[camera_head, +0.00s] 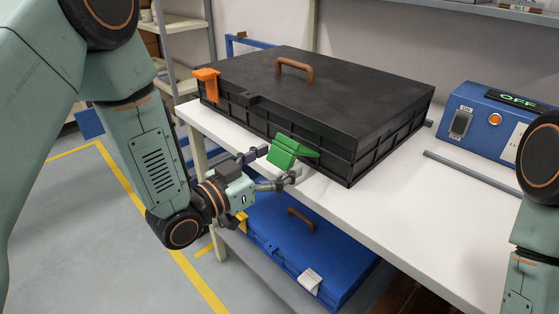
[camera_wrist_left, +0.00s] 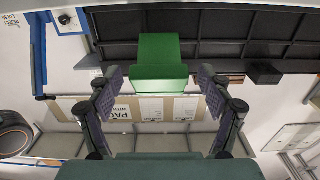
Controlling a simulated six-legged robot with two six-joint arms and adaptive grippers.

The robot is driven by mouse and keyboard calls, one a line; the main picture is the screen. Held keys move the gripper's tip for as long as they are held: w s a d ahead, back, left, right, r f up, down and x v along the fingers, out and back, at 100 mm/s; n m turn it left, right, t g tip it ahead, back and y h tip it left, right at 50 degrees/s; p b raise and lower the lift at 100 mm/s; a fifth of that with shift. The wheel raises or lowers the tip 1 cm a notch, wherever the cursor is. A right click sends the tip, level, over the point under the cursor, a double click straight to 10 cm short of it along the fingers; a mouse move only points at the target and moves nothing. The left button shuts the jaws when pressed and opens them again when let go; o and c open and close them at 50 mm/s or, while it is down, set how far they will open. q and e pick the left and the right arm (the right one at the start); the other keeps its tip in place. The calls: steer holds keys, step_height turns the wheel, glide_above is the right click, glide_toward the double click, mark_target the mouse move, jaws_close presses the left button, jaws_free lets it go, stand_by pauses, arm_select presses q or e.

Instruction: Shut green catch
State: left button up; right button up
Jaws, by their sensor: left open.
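The green catch (camera_head: 290,150) is on the front edge of a black case (camera_head: 330,85), standing out at a tilt from the case's front side. My left gripper (camera_head: 277,166) is open in front of the catch, with one finger on each side of it. In the left wrist view the green catch (camera_wrist_left: 159,62) shows between and beyond the two open fingers (camera_wrist_left: 160,85), with a gap on both sides. Whether any finger touches it I cannot tell. My right gripper is out of view; only part of that arm shows at the right edge.
The black case lies on a white table (camera_head: 400,205), with an orange catch (camera_head: 206,83) at its left corner and a brown handle (camera_head: 294,68) on top. A blue control box (camera_head: 485,120) reading OFF stands at right. A blue case (camera_head: 300,245) lies below.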

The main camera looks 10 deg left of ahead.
arm_select(q)
steer(key=shift+w+d, duration=0.2)
steer(key=shift+w, duration=0.1)
steer(key=shift+w+d, duration=0.15)
steer(key=shift+d, duration=0.15)
steer(key=shift+a, duration=0.15)
steer(key=shift+c, duration=1.2)
jaws_close()
